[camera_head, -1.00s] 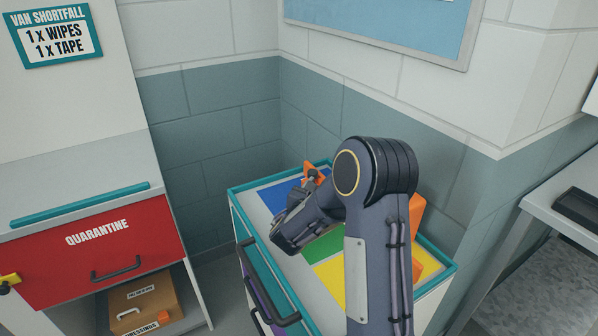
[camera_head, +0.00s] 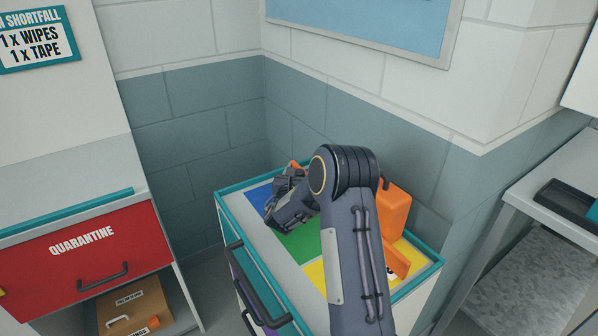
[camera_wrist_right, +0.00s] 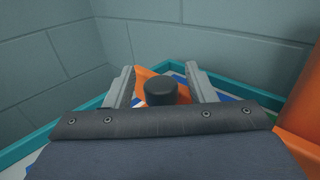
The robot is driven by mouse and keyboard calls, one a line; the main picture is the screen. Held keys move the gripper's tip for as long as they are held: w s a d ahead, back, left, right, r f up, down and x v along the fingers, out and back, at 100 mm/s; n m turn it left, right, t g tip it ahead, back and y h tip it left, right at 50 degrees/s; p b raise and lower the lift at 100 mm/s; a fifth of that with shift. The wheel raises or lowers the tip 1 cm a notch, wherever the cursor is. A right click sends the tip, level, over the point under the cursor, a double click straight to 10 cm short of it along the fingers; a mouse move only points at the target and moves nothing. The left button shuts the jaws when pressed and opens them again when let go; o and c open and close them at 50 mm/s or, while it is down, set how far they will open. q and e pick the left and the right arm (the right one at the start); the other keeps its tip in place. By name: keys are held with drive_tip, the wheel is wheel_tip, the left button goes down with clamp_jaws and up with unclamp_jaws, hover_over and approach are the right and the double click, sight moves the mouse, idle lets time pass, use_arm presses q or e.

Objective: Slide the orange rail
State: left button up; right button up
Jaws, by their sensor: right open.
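An orange piece (camera_head: 298,163) shows at the far end of the coloured cart top, mostly hidden by my right gripper (camera_head: 288,180). I cannot tell whether it is the rail. In the right wrist view, an orange piece (camera_wrist_right: 142,78) lies behind a round black knob (camera_wrist_right: 161,91). The open jaws of my right gripper (camera_wrist_right: 162,82) stand on either side of the knob, with visible gaps. A tall orange block (camera_head: 396,212) and a lower orange part (camera_head: 397,262) are at the cart's right side, partly behind my right arm. My left gripper is not in view.
The cart's teal rim (camera_head: 228,222) surrounds blue, green and yellow panels. Grey block walls (camera_head: 200,120) close in behind it. A red quarantine drawer (camera_head: 85,250) is at left, above a cardboard box (camera_head: 135,305). A grey bench (camera_head: 545,195) stands at right.

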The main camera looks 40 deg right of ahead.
clamp_jaws()
drive_tip(key=shift+a, duration=0.3)
drive_tip(key=a+b, duration=0.1)
drive_tip(key=a, duration=0.5)
drive_tip(key=w+a+b, duration=0.1)
drive_tip(key=a+b, duration=0.1)
drive_tip(key=a, duration=0.4)
drive_tip(key=w+a+b, duration=0.1)
drive_tip(key=a, duration=0.5)
drive_tip(key=shift+a, duration=0.15)
drive_tip(key=shift+w+a, duration=0.1)
drive_tip(key=shift+a, duration=0.6)
drive_tip(key=shift+c, duration=2)
unclamp_jaws()
drive_tip(key=o, duration=0.4)
drive_tip(key=shift+a, duration=0.2)
drive_tip(key=shift+d, duration=0.15)
